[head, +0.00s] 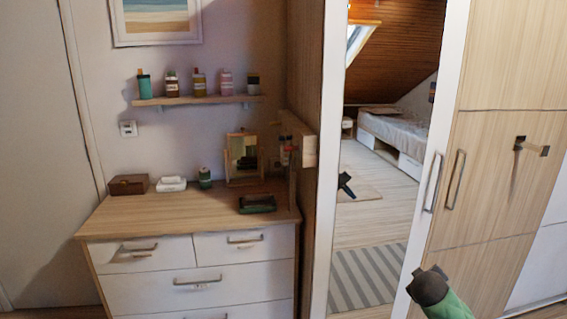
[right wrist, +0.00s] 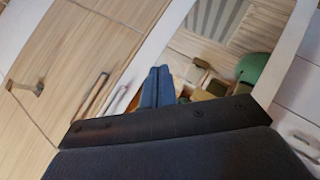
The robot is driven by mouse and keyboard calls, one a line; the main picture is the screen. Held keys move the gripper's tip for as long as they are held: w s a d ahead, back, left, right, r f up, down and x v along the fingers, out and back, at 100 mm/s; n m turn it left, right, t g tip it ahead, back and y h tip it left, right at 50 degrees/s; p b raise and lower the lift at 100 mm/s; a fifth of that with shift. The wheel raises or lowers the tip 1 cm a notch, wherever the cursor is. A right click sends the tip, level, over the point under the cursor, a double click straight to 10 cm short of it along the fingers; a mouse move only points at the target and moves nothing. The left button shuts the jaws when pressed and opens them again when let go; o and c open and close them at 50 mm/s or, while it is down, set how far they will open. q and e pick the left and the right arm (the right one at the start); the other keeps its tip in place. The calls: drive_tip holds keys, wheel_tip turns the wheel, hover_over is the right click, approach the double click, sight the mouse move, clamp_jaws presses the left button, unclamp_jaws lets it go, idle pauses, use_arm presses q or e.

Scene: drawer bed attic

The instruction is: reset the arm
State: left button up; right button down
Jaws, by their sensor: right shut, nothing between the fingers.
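My right gripper shows in the right wrist view (right wrist: 158,88), its two blue-grey fingers together and nothing between them. It is in front of the wardrobe and its mirror panel. In the head view a green and dark part of my right arm rises at the bottom right, in front of the wardrobe; I cannot make out the fingers there. My left gripper and left arm are not in view.
A wardrobe (head: 497,190) with a tall mirror (head: 385,235) and metal handles stands close on the right. A dresser (head: 190,262) stands at left, with a brown box (head: 128,184), a small mirror (head: 243,153) and a dark case (head: 257,203) on top. A shelf (head: 200,100) holds several bottles.

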drive_tip(key=s+a+f+g+y, duration=0.15)
drive_tip(key=s+a+f, duration=0.25)
drive_tip(key=s+a, duration=0.4)
drive_tip(key=s+a+f+m+g+y, duration=0.1)
drive_tip(key=s+a+f+y, duration=0.15)
drive_tip(key=s+a, duration=0.6)
drive_tip(key=s+a+f+g+y, duration=0.15)
drive_tip(key=s+a+f, duration=0.35)
drive_tip(key=s, duration=0.6)
drive_tip(key=s+a+f+m+g, duration=0.1)
drive_tip(key=s+a+f, duration=0.2)
drive_tip(key=s, duration=0.6)
drive_tip(key=s+a+f+g+y, duration=0.1)
drive_tip(key=s+a+f+g, duration=0.1)
drive_tip(key=s+f, duration=0.3)
drive_tip(key=s+a, duration=0.1)
drive_tip(key=s, duration=0.3)
drive_tip(key=shift+a+m+g, duration=0.3)
drive_tip(key=shift+a+m, duration=0.05)
drive_tip(key=shift+m, duration=0.05)
drive_tip(key=shift+y, duration=0.25)
